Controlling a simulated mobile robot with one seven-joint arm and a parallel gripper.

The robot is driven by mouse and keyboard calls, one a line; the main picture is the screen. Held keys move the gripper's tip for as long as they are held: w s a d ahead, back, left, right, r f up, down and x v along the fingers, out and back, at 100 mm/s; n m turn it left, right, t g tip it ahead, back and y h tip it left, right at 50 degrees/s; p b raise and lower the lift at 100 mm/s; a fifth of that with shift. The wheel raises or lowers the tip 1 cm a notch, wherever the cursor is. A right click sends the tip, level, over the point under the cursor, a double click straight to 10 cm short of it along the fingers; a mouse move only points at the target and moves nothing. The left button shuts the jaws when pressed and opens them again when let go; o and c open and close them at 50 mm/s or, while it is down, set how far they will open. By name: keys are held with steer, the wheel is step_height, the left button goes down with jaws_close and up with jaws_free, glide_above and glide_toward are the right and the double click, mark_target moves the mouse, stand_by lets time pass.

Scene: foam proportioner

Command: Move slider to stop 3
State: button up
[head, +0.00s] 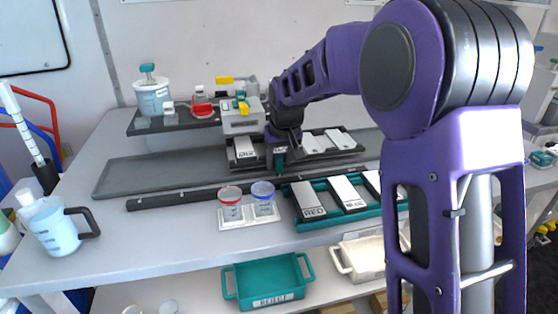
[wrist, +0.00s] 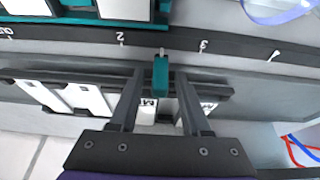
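The slider is a dark carriage (head: 351,149) with white plates, behind the dark stop rail (head: 165,200); it also shows in the wrist view (wrist: 215,90). Its teal pointer tab (wrist: 160,76) points at the rail between the marks 2 (wrist: 122,38) and 3 (wrist: 203,45), about midway. My gripper (wrist: 158,82) has its two fingers apart, one on each side of the teal tab, with a visible gap on both sides. In the head view my gripper (head: 280,150) is low at the carriage's front and hides part of it.
In front of the rail are a teal rack (head: 325,219) with white plates and a white holder (head: 247,222) with two cups. A grey tray (head: 130,178) lies left of the carriage. A dispenser box (head: 241,117) and bottles stand behind. A jug (head: 55,230) is front left.

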jaws_close()
stand_by(1.2)
